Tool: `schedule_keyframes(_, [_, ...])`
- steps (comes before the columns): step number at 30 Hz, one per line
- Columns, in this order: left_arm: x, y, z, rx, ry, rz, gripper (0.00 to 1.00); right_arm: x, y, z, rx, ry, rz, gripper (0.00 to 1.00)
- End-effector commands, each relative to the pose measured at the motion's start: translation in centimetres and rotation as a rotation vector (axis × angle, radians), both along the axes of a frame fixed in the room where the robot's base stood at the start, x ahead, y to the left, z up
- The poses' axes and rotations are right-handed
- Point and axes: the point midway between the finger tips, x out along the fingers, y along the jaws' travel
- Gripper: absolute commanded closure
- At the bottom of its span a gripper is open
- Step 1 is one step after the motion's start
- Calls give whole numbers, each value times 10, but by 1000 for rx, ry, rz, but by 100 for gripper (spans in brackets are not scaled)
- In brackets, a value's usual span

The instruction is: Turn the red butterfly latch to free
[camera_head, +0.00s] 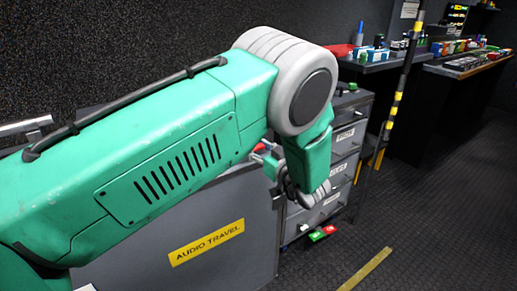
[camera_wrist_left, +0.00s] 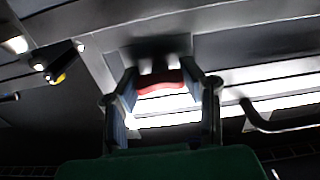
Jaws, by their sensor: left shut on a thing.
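The red butterfly latch (camera_wrist_left: 160,80) shows in the left wrist view between the two fingers of my left gripper (camera_wrist_left: 162,92). The fingers are shut on it, one on each side. In the head view my green left arm crosses from the left, and its gripper (camera_head: 277,168) is partly hidden behind the forearm, at the right end of the grey case (camera_head: 240,258) labelled AUDIO TRAVEL. A small red bit (camera_head: 259,148) shows beside the gripper, probably the latch. Its exact turn angle is hard to tell. My right gripper is not in view.
A grey drawer cabinet (camera_head: 347,136) stands just right of the gripper. A red and green item (camera_head: 322,233) lies by its foot. A black-and-yellow pole (camera_head: 396,105) and benches with small items stand farther right.

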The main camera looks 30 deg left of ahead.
Motion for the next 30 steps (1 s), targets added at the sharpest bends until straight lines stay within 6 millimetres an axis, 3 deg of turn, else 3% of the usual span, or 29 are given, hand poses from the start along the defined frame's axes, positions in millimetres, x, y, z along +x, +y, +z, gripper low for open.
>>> schedule_keyframes(11, [2,0,0,-80,-188,-2,94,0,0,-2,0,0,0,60])
schedule_keyframes(30, [2,0,-1,-312,-746,-2,94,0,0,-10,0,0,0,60])
